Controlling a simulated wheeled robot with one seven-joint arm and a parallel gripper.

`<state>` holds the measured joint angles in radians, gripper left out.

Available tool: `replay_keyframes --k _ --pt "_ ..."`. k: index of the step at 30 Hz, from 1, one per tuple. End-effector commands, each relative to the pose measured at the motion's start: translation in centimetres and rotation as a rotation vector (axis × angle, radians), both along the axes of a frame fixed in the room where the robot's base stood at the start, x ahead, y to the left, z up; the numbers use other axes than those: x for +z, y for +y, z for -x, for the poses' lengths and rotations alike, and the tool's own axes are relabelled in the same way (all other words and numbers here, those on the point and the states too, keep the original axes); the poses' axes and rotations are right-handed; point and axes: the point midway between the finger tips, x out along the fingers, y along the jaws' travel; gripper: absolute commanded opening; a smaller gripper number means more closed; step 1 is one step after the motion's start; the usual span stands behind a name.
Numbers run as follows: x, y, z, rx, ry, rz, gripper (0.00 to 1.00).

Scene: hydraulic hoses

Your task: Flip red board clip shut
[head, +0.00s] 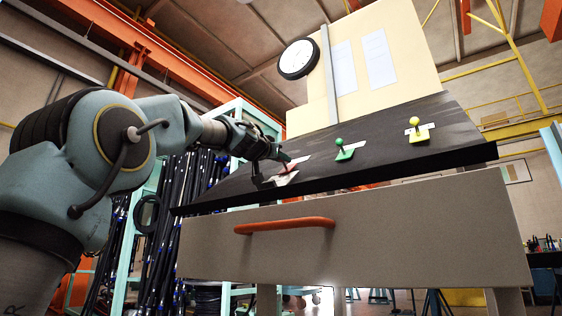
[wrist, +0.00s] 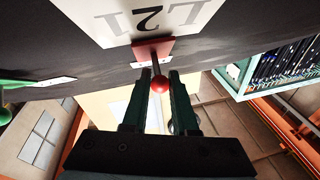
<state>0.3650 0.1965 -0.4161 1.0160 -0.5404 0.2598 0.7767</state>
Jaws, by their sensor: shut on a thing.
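The red board clip (head: 291,167) sits at the left end of the dark sloping board (head: 385,133). In the wrist view its red plate (wrist: 153,49) lies against the board, and a thin stem leads to a red ball knob (wrist: 160,84). My gripper (wrist: 159,76) has one finger on each side of the stem, close to the knob, and is shut on the clip's lever. In the head view my gripper (head: 268,163) reaches the clip from the left and partly covers it. The clip's hinge is too small to judge there.
A green clip (head: 343,151) and a yellow clip (head: 416,130) stand farther right on the board. Below is a grey drawer front with an orange handle (head: 285,225). Dark hoses (head: 180,190) hang behind on the left.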

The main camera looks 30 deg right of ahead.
Motion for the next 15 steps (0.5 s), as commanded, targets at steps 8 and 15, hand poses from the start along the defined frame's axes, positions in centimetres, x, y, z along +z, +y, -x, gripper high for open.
replay_keyframes --k 8,15 --pt "0.05 -0.02 0.04 0.0 -0.001 0.001 0.35" --pt "0.02 -0.01 0.02 0.0 0.0 0.0 0.56"
